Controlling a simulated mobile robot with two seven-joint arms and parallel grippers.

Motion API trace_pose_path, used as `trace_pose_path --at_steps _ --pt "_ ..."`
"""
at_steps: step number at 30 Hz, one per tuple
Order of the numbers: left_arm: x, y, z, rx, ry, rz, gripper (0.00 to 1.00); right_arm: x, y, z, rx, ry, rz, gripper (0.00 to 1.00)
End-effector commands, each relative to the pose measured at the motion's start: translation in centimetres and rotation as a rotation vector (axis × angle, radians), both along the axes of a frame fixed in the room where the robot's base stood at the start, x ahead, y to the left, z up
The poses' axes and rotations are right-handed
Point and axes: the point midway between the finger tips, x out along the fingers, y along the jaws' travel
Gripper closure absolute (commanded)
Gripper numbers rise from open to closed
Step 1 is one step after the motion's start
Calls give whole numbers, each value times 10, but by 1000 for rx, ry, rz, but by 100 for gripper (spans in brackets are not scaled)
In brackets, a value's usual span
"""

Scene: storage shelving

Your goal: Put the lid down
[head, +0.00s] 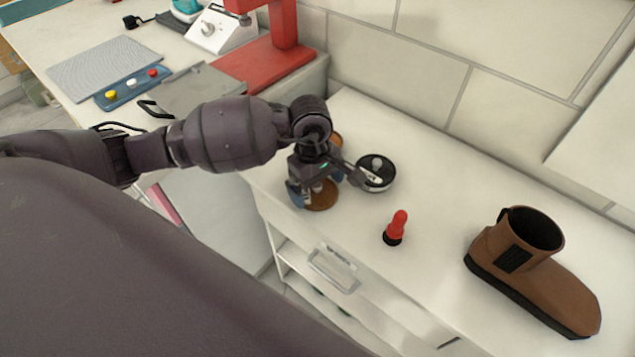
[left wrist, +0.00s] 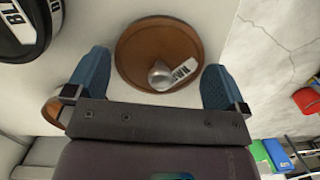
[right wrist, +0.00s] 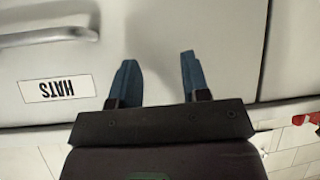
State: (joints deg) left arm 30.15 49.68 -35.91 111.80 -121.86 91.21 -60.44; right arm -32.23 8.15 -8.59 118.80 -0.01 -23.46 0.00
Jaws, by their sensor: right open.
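A round brown lid (left wrist: 140,48) with a metal knob and a white label shows in the left wrist view. It appears to lie knob up on the white counter, and it also shows in the head view (head: 322,202), partly behind my gripper. My left gripper (left wrist: 158,80) is open above the lid, its blue fingers wide apart on either side of the knob and not touching it. Another brown round thing (head: 336,139) is mostly hidden behind my left gripper. My right gripper (right wrist: 158,72) is open and empty in front of a white drawer front labelled HATS (right wrist: 57,87).
A black round tin (head: 376,180) with a knob stands just right of my left gripper. A red-topped object (head: 398,226) and a brown boot (head: 530,265) stand farther right. A drawer handle (head: 333,268) sticks out below the counter edge. Counter between these is bare.

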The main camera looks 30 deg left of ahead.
Motion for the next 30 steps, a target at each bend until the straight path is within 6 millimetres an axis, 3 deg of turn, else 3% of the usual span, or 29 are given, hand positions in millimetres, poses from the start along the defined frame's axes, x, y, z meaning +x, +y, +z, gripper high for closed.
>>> trace_pose_path --at_steps 8,21,30 --pt "1 1 12 0 -3 -1 0 3 1 6 2 -12 -1 57" --pt "4 10 92 1 -5 -2 0 3 -3 13 -10 -20 7 57" --pt "5 13 121 1 -1 0 0 -6 -5 6 -11 3 1 57"
